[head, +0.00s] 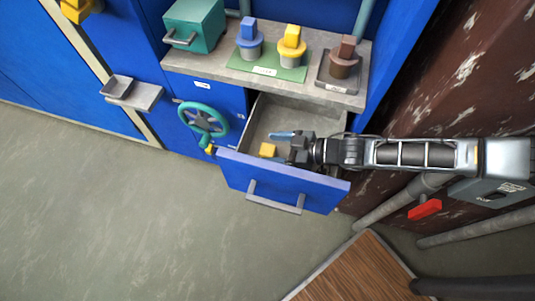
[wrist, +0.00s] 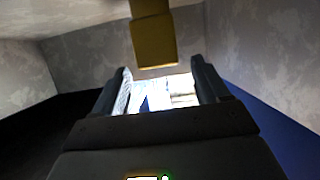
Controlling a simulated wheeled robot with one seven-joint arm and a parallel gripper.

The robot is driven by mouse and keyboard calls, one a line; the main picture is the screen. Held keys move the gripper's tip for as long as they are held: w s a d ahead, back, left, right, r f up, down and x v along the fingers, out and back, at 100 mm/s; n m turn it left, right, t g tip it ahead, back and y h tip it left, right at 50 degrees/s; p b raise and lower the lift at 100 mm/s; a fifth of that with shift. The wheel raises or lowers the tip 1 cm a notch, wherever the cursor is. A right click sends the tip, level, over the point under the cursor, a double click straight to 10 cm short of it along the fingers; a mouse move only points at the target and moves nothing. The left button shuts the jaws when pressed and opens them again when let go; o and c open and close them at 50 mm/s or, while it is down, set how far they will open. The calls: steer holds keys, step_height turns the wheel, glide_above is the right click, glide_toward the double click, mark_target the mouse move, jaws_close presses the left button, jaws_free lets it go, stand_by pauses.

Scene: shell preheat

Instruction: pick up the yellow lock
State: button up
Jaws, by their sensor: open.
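The yellow lock (head: 267,150) shows as a small blocky yellow piece inside the open blue drawer (head: 285,183), toward its left side. It also shows in the wrist view (wrist: 154,40), at the top centre, ahead of the fingers. My gripper (head: 287,148) reaches in from the right, over the drawer, just right of the lock. In the wrist view its two fingers (wrist: 160,84) are apart, with nothing held between them. The lock appears apart from both fingers.
A blue piece (head: 281,134) shows beside my gripper. A grey counter (head: 207,62) above the drawer holds blue, yellow and brown knob-like pieces. A teal handwheel (head: 204,119) with a small yellow part is left of the drawer. Open floor (head: 120,210) lies left.

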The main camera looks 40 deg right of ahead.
mark_target(261, 148)
steer(key=x, duration=0.6)
steer(key=shift+c, duration=0.3)
steer(key=c, duration=1)
steer(key=shift+c, duration=0.2)
step_height(261, 148, up, 10)
steer(key=p, duration=0.7)
steer(key=shift+r+p, duration=0.15)
steer(key=shift+p, duration=0.2)
